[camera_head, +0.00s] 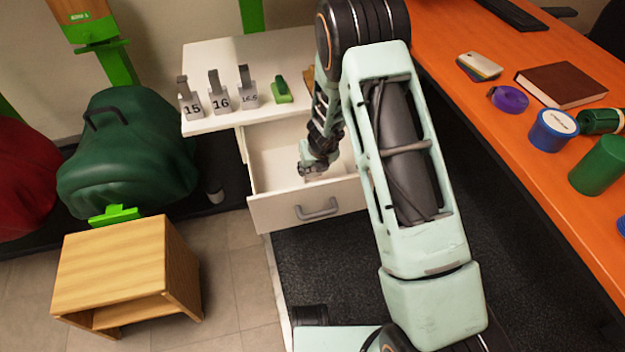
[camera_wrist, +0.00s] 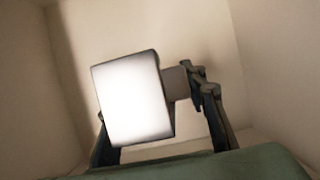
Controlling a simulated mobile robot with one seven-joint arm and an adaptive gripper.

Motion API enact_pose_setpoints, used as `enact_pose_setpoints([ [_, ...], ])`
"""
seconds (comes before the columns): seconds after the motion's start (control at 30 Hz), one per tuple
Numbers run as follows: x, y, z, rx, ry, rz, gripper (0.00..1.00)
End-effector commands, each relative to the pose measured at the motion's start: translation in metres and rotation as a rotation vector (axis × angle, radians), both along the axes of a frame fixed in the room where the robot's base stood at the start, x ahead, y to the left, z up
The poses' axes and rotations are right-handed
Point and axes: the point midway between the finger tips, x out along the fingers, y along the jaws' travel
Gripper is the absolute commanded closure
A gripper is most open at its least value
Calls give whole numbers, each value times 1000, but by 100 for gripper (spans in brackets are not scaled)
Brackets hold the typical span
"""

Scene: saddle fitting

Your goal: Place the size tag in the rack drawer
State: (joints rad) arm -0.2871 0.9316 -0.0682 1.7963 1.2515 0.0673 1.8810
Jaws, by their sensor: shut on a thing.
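The size tag (camera_wrist: 131,98) shows in the wrist view as a pale, blank rectangular plate with dark edges, slightly tilted. My gripper (camera_head: 312,172) is shut on it; in the wrist view the plate hides one finger. The rack drawer (camera_head: 281,213) is pulled open below the white rack top (camera_head: 213,58). My gripper is down inside the drawer opening, and pale drawer walls surround it in the wrist view. I cannot tell whether the tag touches the drawer floor. In the head view the tag is mostly hidden by my gripper.
Tags marked 15 (camera_head: 190,103), 16 (camera_head: 219,96) and 16.5 (camera_head: 248,92) stand on the rack top beside a green piece (camera_head: 282,92). An orange desk (camera_head: 460,60) with several items is at right. A wooden stool (camera_head: 115,265) and green saddle-like form (camera_head: 130,150) are at left.

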Motion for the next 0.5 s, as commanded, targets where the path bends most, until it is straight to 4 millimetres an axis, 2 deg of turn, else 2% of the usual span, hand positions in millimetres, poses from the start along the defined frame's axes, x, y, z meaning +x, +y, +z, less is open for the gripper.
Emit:
enact_pose_setpoints([
  [0.3, 0, -1, -35, 0, 0, -2, 91],
  [0.5, 0, 0, -36, 0, -1, 1, 91],
])
